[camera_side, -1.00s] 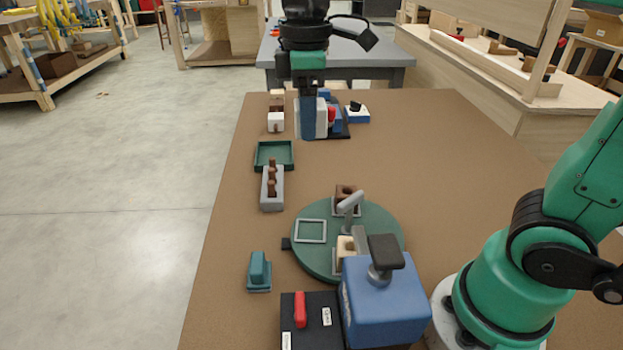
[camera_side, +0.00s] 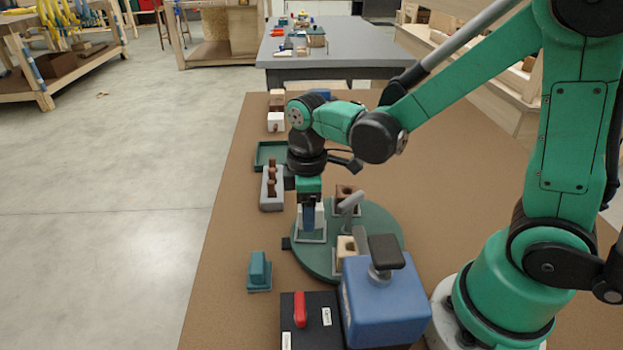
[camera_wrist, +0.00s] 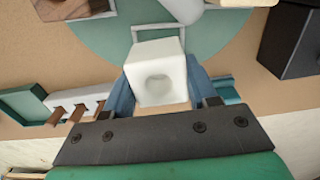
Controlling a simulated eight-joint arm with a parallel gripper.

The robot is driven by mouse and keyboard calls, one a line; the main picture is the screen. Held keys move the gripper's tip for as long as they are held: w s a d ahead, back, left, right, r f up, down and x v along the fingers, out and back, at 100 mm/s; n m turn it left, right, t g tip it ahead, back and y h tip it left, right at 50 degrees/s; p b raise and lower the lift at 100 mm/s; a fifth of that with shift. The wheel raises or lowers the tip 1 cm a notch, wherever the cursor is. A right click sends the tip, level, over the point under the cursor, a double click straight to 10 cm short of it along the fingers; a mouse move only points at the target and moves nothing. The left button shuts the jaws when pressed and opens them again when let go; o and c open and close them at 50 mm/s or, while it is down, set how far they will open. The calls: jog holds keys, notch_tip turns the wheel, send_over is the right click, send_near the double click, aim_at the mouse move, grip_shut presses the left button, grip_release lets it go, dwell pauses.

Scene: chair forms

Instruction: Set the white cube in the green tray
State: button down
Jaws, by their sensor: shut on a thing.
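My gripper (camera_side: 309,222) is shut on a white cube (camera_wrist: 160,65), with a blue finger on each side of it. The cube has a round hollow in the face seen by the wrist camera. In the side view, the cube (camera_side: 320,219) is partly hidden by the gripper; it is over the left part of a green round table, at the light square frame (camera_wrist: 160,30). Whether it touches the frame is unclear. The empty-looking green tray (camera_side: 262,151) lies behind and left of my gripper, partly hidden by my arm; the wrist view shows it at left (camera_wrist: 22,98).
A grey block with brown pegs (camera_side: 272,188) stands in front of the tray. On the round table (camera_side: 318,265) are a grey lever (camera_side: 352,203) and brown and cream blocks. A blue box (camera_side: 385,300), black switch box (camera_side: 310,335) and teal piece (camera_side: 258,270) are nearer.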

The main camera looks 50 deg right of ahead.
jog(key=shift+f, duration=0.7)
jog(key=shift+f, duration=0.1)
jog(key=shift+f, duration=0.25)
jog(key=shift+c, duration=1.3)
grip_release()
